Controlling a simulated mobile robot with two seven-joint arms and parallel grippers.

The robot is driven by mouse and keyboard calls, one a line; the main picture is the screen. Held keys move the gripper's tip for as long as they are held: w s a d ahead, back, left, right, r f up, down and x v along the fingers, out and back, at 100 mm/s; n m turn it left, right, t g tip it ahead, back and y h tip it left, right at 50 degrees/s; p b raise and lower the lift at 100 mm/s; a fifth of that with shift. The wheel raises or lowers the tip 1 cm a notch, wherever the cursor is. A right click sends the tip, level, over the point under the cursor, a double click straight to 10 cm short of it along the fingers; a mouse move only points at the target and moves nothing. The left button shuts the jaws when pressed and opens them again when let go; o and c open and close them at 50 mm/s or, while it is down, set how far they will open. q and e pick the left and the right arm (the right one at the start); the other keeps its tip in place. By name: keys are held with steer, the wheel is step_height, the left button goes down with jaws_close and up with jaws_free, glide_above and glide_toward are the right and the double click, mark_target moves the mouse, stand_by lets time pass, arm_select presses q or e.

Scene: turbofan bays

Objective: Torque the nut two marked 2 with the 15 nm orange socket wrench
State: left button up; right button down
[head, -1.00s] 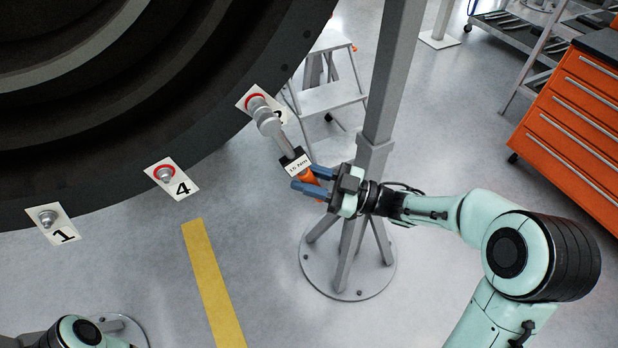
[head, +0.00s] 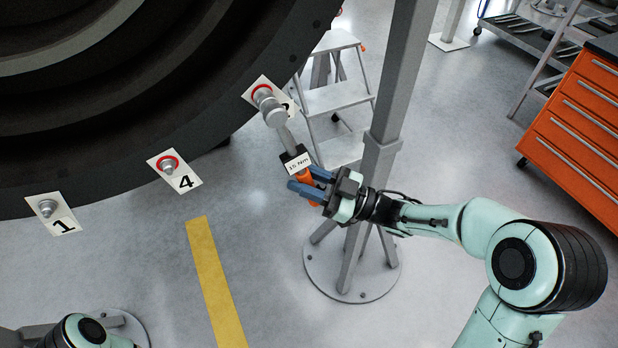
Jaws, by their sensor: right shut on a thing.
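My right gripper (head: 315,184) is shut on the orange handle of the socket wrench (head: 297,162), whose label reads 15 Nm. The wrench slants up and left from the gripper, and its grey head (head: 274,112) is at the nut (head: 263,94) on the upper right plate (head: 257,84). That nut has a red ring around it. The plate's number is mostly hidden behind the wrench head, so I cannot read it. I cannot tell how fully the socket sits on the nut. My left gripper is out of view; only part of that arm shows at the bottom left.
The dark round engine rim (head: 110,160) fills the upper left. It carries plate 4 (head: 184,182) with a red-ringed nut and plate 1 (head: 64,227) with a plain nut. A grey stand (head: 386,150), a step ladder (head: 335,98) and an orange drawer cabinet (head: 580,140) stand to the right.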

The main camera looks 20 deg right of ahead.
steer(key=shift+a, duration=0.1)
steer(key=shift+s+a+f+m+t+b, duration=0.1)
steer(key=shift+a+m+t+b, duration=0.4)
steer(key=shift+a+b, duration=0.45)
steer(key=shift+a+f+m+t+y+b, duration=0.1)
steer(key=shift+a+m+t+y+b, duration=0.3)
steer(key=shift+a+m+b, duration=0.5)
steer(key=shift+a, duration=0.15)
steer(key=shift+s+a+m+t+b, duration=0.15)
steer(key=shift+a+m+t+b, duration=0.45)
steer(key=shift+a+b, duration=0.35)
